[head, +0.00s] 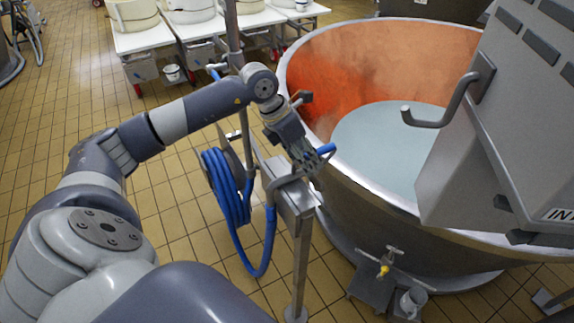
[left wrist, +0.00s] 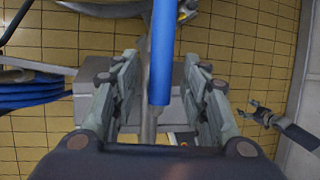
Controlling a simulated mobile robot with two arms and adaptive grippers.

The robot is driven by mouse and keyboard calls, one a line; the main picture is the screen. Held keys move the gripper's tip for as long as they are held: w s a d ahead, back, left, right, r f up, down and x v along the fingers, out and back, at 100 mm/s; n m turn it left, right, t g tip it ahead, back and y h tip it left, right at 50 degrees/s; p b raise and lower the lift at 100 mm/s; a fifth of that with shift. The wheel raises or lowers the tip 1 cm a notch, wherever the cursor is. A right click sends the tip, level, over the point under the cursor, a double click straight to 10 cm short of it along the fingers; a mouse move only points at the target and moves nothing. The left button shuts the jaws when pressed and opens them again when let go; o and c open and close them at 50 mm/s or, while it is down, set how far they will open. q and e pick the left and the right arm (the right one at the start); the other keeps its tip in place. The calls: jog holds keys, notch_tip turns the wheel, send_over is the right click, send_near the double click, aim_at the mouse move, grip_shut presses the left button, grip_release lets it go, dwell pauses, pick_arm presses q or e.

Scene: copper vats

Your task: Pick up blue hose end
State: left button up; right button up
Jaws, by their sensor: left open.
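The blue hose end (head: 326,149) sticks out past my left gripper (head: 308,168) in the head view, above a metal stand beside the copper vat. In the left wrist view the blue hose end (left wrist: 162,60) runs down from the top edge, between the two fingers of my left gripper (left wrist: 163,78). The fingers are open, with a visible gap on each side of the hose. The fingers partly hide the hose in the head view.
The coiled blue hose (head: 228,190) hangs on the metal stand (head: 298,205). The large copper vat (head: 345,180), holding pale liquid, stands close on the right. A grey machine with a hooked handle (head: 445,105) overhangs it. White tables (head: 145,40) stand behind.

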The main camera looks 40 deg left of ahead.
pick_arm(q)
grip_shut()
jog(key=shift+r, duration=0.1)
jog(key=shift+w, duration=0.1)
jog(key=shift+r, duration=0.5)
notch_tip(320, 180, up, 17)
jog(key=b, duration=0.1)
jog(key=shift+b, duration=0.4)
